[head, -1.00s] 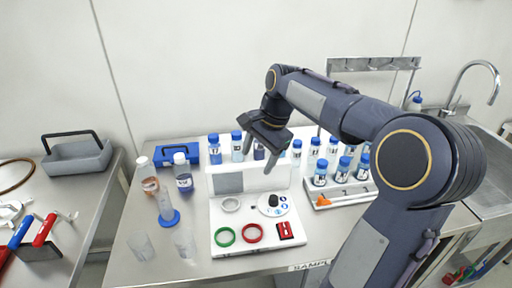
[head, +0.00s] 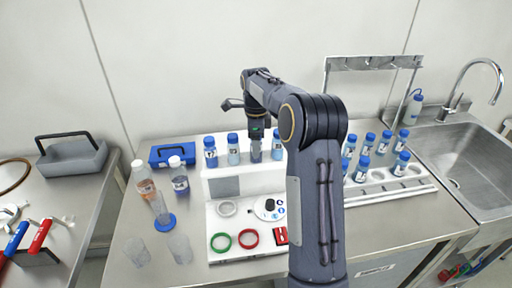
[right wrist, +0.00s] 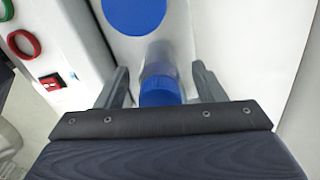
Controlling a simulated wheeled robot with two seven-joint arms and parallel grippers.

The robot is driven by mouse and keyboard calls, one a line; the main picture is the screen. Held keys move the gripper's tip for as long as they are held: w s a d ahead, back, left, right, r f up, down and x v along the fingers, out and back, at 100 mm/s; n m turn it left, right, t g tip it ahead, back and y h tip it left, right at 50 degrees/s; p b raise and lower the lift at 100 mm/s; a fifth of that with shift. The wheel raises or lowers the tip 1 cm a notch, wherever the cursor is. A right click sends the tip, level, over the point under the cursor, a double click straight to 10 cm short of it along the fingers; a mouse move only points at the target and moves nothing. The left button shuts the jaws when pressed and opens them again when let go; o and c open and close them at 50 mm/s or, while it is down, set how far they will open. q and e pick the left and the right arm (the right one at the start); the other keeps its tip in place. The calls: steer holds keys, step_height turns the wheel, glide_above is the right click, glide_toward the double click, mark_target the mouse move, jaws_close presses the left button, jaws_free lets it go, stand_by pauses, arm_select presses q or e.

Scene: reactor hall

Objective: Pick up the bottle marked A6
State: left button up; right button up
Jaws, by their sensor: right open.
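Several blue-capped bottles stand in a row behind the white board, among them one at the left end (head: 210,152) and one beside it (head: 233,150). I cannot read A6 on any label. My right gripper (head: 256,138) points down over the third bottle (head: 255,153) in this row and hides its top. In the right wrist view my right gripper (right wrist: 160,78) is open, with a finger on each side of a blue cap (right wrist: 160,92). A larger blue disc (right wrist: 133,14) shows beyond it. My left gripper is not in view.
The white board (head: 238,252) carries green and red rings. More blue-capped bottles stand in a white rack (head: 395,190) at the right, partly behind my arm. Clear beakers (head: 180,248) and a blue-based cylinder (head: 163,218) stand at the left. A sink is far right.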

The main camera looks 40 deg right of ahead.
steer(key=shift+f, duration=0.85)
steer(key=c, duration=1.1)
steer(key=shift+r, duration=0.1)
